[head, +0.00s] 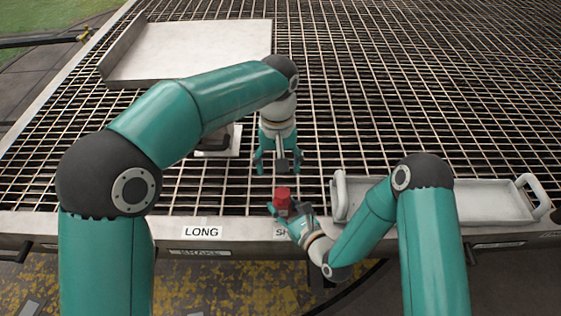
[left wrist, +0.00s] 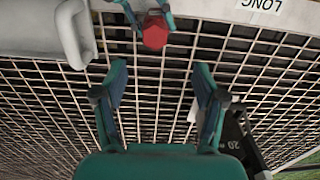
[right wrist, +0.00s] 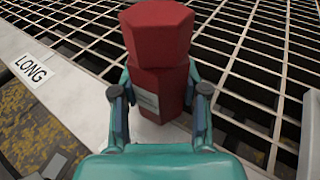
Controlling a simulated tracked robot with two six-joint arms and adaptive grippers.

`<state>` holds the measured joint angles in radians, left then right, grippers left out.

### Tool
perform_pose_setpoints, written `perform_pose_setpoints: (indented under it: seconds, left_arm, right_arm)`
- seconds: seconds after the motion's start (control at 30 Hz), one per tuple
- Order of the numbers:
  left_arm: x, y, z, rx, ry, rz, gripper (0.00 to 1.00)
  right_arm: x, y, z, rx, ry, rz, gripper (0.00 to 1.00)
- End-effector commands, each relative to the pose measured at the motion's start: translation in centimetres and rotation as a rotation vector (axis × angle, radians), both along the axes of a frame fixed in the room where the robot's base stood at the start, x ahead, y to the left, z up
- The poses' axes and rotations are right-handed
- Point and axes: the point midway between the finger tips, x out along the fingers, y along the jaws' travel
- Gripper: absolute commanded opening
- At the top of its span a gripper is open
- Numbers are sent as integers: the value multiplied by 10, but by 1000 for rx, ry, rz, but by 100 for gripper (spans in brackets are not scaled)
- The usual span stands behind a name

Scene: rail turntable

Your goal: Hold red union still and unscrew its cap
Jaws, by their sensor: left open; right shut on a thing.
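The red union (head: 281,203) stands upright near the front edge of the grating, with its hexagonal cap (right wrist: 156,32) on top. My right gripper (head: 288,217) is shut on the lower body of the union, and its fingers show on both sides of the body in the right wrist view (right wrist: 158,95). My left gripper (head: 279,163) is open and empty, pointing down behind the union and apart from it. In the left wrist view the red cap (left wrist: 155,32) is at the top, beyond the open left fingers (left wrist: 162,85).
A white tray (head: 480,203) with handles lies at the right front. A flat pale tray (head: 190,50) lies at the back left. A small pale block with a dark part (head: 220,142) is behind my left arm. A LONG label (head: 202,232) is on the front rail. The grating (head: 420,100) is clear at the back right.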

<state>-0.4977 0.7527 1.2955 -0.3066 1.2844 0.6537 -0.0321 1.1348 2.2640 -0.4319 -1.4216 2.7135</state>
Motion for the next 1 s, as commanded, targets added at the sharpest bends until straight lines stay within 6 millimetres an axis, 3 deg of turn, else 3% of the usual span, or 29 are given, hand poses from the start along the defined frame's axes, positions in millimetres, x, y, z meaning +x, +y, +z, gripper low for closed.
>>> perform_pose_setpoints:
  seconds: [0.17, 0.7, 1.0]
  left_arm:
    - [1, -8, -5, -11, -11, 12, 71]
    - [0, -8, -93, -12, -8, 10, 71]
    - [1, -9, -115, -12, -10, 10, 71]
  right_arm:
    - [0, 0, -1, -1, 1, 0, 0]
    - [0, 0, 0, 0, 1, 1, 0]
    - [0, 0, -1, -1, 2, 1, 0]
